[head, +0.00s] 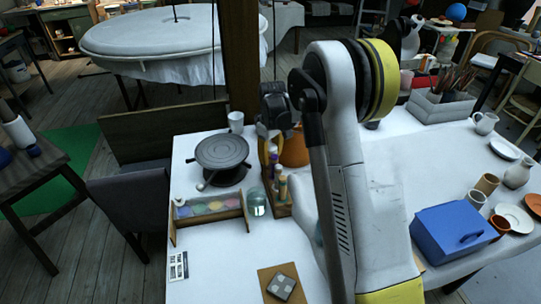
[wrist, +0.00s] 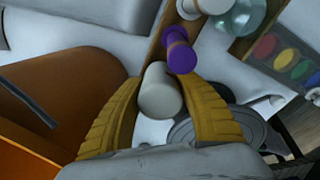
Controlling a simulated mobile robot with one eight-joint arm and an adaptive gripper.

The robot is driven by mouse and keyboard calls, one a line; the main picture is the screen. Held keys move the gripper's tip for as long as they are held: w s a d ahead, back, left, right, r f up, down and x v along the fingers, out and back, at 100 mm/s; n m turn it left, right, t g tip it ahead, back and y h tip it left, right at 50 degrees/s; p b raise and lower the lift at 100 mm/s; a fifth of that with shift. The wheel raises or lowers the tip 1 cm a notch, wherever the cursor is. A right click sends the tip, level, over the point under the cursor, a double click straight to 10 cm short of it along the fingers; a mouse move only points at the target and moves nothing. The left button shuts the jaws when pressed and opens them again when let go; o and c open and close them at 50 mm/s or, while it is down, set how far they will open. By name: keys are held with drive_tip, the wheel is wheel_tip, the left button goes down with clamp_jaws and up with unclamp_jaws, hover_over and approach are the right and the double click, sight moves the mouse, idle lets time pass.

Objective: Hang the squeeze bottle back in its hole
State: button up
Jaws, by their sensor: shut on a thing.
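My gripper (wrist: 160,84) has its yellow ribbed fingers shut on a pale grey-white squeeze bottle (wrist: 160,98), seen nearly end-on in the wrist view. A purple-topped bottle (wrist: 180,50) stands just beyond it, and a white-topped bottle (wrist: 211,4) farther along the same wooden rack (wrist: 153,42). In the head view the wooden rack (head: 282,211) holds several bottles, and my dark gripper (head: 275,125) is above its far end. The hole itself is hidden, and I cannot tell whether the held bottle is in it.
An orange pot (head: 296,150) is close beside the gripper; it fills the left of the wrist view (wrist: 35,115). A dark turntable (head: 221,152), a paint tray (head: 209,207) and a glass jar (head: 258,200) are left of the rack. A blue box (head: 450,232) stands at right.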

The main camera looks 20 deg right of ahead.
drive_tip(key=shift+f, duration=0.1)
drive_tip(key=o, duration=0.7)
drive_tip(key=shift+o, duration=0.2)
drive_tip(key=r, duration=0.8)
drive_tip(key=s+r, duration=0.1)
drive_tip(key=r, duration=0.3)
drive_tip(key=shift+s+a+r, duration=0.1)
drive_tip(key=shift+a, duration=0.1)
drive_tip(key=s+a+r+m+t, duration=0.15)
drive_tip(key=s+a+r, duration=0.25)
drive_tip(key=s, duration=0.4)
drive_tip(key=s+a+r+m+t, duration=0.1)
drive_tip(key=s+a+r+t, duration=0.1)
drive_tip(key=s+a+r, duration=0.4)
drive_tip(key=s+a+f+m+t, duration=0.1)
drive_tip(key=s+f, duration=0.1)
drive_tip(key=s, duration=0.6)
drive_tip(key=s+a+f+m+t, duration=0.1)
drive_tip(key=s+a+f, duration=0.1)
drive_tip(key=s, duration=0.5)
drive_tip(key=shift+s+f+t, duration=0.35)
drive_tip(key=shift+f, duration=0.4)
